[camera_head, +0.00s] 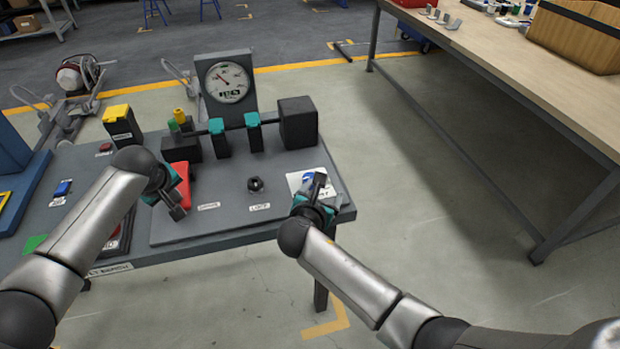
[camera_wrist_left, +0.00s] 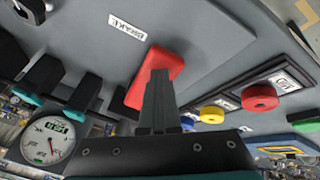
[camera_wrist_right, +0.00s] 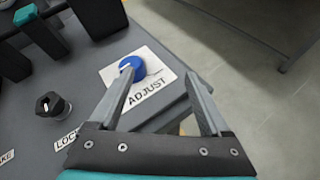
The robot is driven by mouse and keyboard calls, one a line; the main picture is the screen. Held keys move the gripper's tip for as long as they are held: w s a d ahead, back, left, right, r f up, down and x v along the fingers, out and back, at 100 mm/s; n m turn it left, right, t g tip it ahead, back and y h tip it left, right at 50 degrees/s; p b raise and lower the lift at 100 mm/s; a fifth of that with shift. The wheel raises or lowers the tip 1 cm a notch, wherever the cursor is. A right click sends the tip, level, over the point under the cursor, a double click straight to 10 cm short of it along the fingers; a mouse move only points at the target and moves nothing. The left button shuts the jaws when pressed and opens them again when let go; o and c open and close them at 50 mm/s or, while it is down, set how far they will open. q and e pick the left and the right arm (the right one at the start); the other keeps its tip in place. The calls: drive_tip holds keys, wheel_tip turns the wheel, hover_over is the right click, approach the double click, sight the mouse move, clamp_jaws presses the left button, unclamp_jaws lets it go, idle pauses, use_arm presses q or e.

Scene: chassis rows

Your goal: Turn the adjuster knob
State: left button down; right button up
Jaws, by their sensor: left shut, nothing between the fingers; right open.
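The blue adjuster knob (camera_wrist_right: 132,66) sits on a white plate marked ADJUST (camera_wrist_right: 152,88) at the panel's right corner. In the head view the plate (camera_head: 296,180) is partly hidden by my right gripper (camera_head: 318,184). My right gripper (camera_wrist_right: 160,78) is open and empty. In the right wrist view its left fingertip overlaps the knob's lower edge; the knob is not centred between the fingers, and I cannot tell whether they touch. My left gripper (camera_head: 178,212) is shut and empty by the red brake piece (camera_head: 181,186), which also shows behind its fingers in the left wrist view (camera_wrist_left: 152,72).
A black knob (camera_head: 255,184) by the LOCK label stands left of the adjuster. Behind are a dial gauge (camera_head: 228,82), a bar with teal clamps (camera_head: 219,126) and a black block (camera_head: 298,122). Red button (camera_wrist_left: 259,96) lies left. A wooden workbench (camera_head: 500,50) stands right across open floor.

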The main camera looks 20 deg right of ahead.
drive_tip(key=a+n, duration=0.1)
drive_tip(key=a, duration=0.1)
drive_tip(key=s+a+n, duration=0.1)
drive_tip(key=a, duration=0.1)
drive_tip(key=a+r+n+t, duration=0.1)
drive_tip(key=a, duration=0.1)
drive_tip(key=shift+s+r, duration=0.1)
drive_tip(key=shift+s, duration=0.2)
drive_tip(key=shift+x, duration=5.9)
drive_tip(key=shift+a, duration=0.1)
clamp_jaws()
